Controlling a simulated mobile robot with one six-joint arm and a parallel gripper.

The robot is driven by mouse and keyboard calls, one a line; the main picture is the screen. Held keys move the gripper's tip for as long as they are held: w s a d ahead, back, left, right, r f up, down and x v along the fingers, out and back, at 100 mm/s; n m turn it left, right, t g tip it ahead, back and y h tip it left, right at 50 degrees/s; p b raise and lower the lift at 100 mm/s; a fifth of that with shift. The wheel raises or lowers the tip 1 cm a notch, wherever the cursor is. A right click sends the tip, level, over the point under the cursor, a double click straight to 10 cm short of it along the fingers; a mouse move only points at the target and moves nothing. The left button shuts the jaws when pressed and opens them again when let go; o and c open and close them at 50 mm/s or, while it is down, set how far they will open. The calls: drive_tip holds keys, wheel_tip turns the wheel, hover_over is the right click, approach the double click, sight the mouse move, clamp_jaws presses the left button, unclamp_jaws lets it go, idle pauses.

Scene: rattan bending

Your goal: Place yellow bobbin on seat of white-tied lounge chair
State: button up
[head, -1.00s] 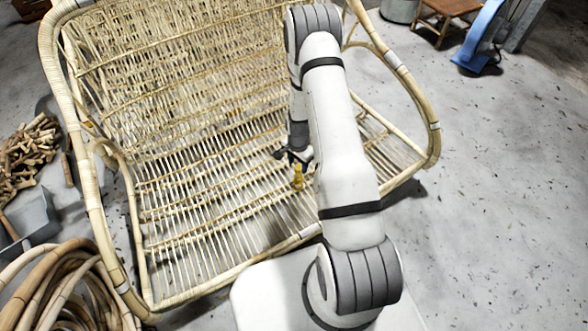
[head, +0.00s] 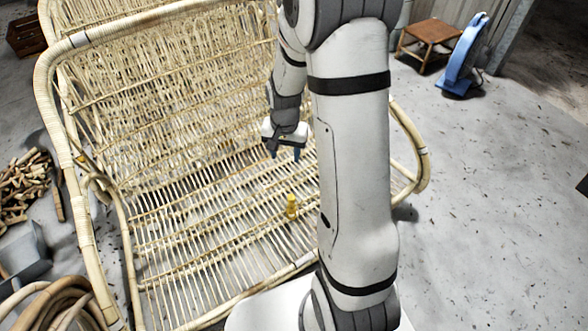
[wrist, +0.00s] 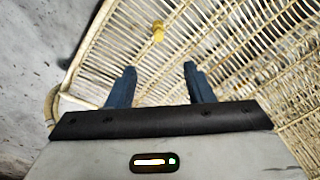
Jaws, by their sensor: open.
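The yellow bobbin (head: 292,205) stands upright on the slatted seat of the rattan lounge chair (head: 190,235), towards the seat's front. White ties show on the chair's right arm frame. My gripper (head: 285,153) is above the seat, up and behind the bobbin, with its fingers apart and empty. In the wrist view the bobbin (wrist: 158,31) lies beyond the two blue-grey fingers (wrist: 158,85), clear of both. My arm hides part of the chair's right side in the head view.
A pile of short sticks (head: 24,187), a grey bin (head: 28,258) and coiled rattan (head: 62,305) are at the left. A wooden stool (head: 430,37) and a blue object (head: 463,60) stand at the back right. The floor at the right is open.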

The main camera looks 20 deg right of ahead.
drive_tip(key=s+a+r+n, duration=0.4)
drive_tip(key=s+r+n, duration=0.2)
drive_tip(key=s+r, duration=0.9)
drive_tip(key=s, duration=0.3)
drive_tip(key=shift+a+n+t, duration=0.2)
drive_tip(key=shift+n+t, duration=0.1)
drive_tip(key=shift+w, duration=0.1)
wheel_tip(320, 180, up, 51)
drive_tip(key=s+t+p, duration=0.1)
drive_tip(key=t+p, duration=0.2)
drive_tip(key=p, duration=4.2)
drive_tip(key=shift+g, duration=0.3)
wheel_tip(320, 180, down, 5)
drive_tip(key=b, duration=0.4)
drive_tip(key=shift+r, duration=0.15)
